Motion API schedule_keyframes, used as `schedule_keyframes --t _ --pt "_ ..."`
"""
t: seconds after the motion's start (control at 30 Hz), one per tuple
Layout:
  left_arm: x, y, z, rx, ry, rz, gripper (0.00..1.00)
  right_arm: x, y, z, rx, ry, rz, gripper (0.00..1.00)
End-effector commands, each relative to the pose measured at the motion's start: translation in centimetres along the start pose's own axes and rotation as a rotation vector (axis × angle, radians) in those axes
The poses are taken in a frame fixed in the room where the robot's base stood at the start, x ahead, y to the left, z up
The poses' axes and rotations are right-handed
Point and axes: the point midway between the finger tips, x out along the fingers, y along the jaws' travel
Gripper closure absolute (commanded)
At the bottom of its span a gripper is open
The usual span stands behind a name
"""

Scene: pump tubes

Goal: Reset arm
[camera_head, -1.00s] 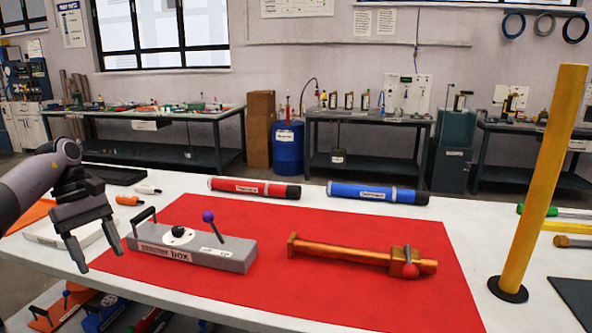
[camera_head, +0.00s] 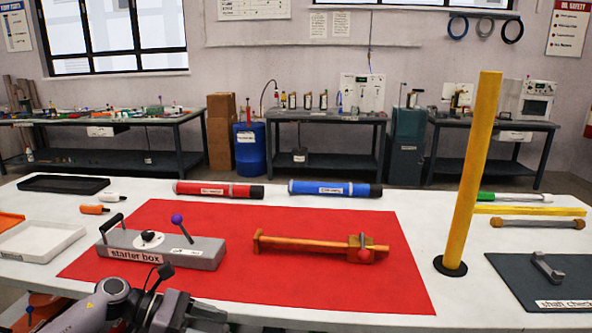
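My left arm comes in at the bottom left, low in front of the table. My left gripper (camera_head: 188,314) is partly cut off by the lower picture edge, and its fingertips cannot be made out. No object shows in it. My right gripper is not in view. The grey starter box (camera_head: 206,254), with a black handle and a purple-knobbed lever, sits on the red mat (camera_head: 300,299) just beyond my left arm. An orange-brown shaft-like tool (camera_head: 310,243) with a red knob lies on the mat to its right.
Red (camera_head: 217,190) and blue (camera_head: 335,189) tubes lie behind the mat. A yellow pole (camera_head: 470,170) stands upright right of it. A dark shaft-check board (camera_head: 525,283) lies far right. A white tray (camera_head: 75,232) and a black tray (camera_head: 98,184) are left.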

Motion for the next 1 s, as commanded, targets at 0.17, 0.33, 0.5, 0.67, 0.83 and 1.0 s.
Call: schedule_keyframes --t 0.17,0.33,0.5,0.67,0.83,1.0 --pt "4.8 -2.8 1.9 -0.378 -0.308 0.064 0.39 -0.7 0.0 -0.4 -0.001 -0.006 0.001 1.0" --pt "6.4 -4.5 2.8 -0.808 -0.593 0.113 0.39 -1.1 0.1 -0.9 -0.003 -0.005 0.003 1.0" --pt "6.0 -6.0 1.8 -1.284 -0.868 0.145 0.39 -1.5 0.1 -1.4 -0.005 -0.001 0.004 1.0" --pt "4.6 -7.8 -1.3 -1.755 -1.123 0.168 0.39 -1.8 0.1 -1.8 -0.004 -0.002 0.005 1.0" --pt "2.9 -11.3 -6.0 -2.256 -1.396 0.193 0.39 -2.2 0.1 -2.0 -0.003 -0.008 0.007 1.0" --pt "1.4 -16.4 -10.8 2.624 1.617 -0.216 0.39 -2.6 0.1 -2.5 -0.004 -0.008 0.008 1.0"
